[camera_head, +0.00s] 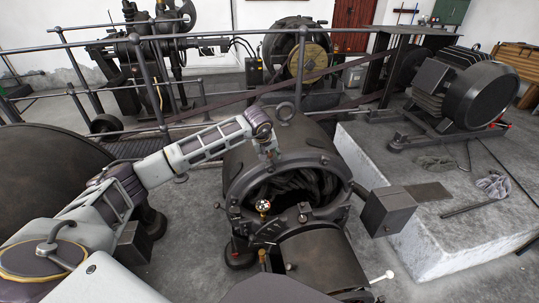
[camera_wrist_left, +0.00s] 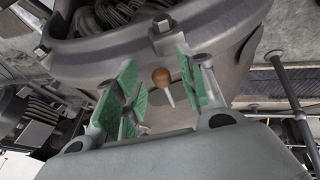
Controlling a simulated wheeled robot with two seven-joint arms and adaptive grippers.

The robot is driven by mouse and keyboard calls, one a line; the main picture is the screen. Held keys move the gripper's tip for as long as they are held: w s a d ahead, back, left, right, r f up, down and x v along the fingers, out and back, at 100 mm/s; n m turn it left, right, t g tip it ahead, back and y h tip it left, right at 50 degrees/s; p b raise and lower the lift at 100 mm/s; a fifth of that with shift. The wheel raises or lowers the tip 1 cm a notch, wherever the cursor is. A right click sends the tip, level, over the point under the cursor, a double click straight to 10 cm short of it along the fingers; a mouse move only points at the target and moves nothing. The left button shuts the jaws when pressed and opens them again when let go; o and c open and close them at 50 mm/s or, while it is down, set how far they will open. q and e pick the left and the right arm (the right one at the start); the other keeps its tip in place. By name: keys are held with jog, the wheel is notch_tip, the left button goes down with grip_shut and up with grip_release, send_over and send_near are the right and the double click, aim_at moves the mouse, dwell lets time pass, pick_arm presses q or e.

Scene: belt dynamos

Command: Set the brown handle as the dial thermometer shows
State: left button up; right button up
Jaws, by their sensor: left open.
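The brown handle (camera_wrist_left: 162,77) shows in the left wrist view as a small round brown knob on a thin pale stem. My left gripper (camera_wrist_left: 163,95) is open, with green-padded fingers on either side of the knob, and I see no clear grip on it. In the head view the same gripper (camera_head: 271,153) points down at the upper rim of the dark machine housing (camera_head: 240,165); the handle cannot be made out there. A small round dial (camera_head: 263,206), which looks like the dial thermometer, stands at the housing's front; its reading is too small to tell.
A grey box (camera_head: 388,211) juts from the housing's right side. A concrete plinth (camera_head: 430,238) carries a motor (camera_head: 478,94), gloves (camera_head: 494,184) and rods. Metal railings (camera_head: 190,84) run behind my left arm. A white-knobbed lever (camera_head: 383,276) sticks out low at the front.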

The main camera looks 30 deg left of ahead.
pick_arm(q)
grip_shut()
dwell(0.3)
jog(key=shift+s+d, duration=0.5)
jog(key=shift+s, duration=0.2)
grip_release()
jog(key=shift+r, duration=0.1)
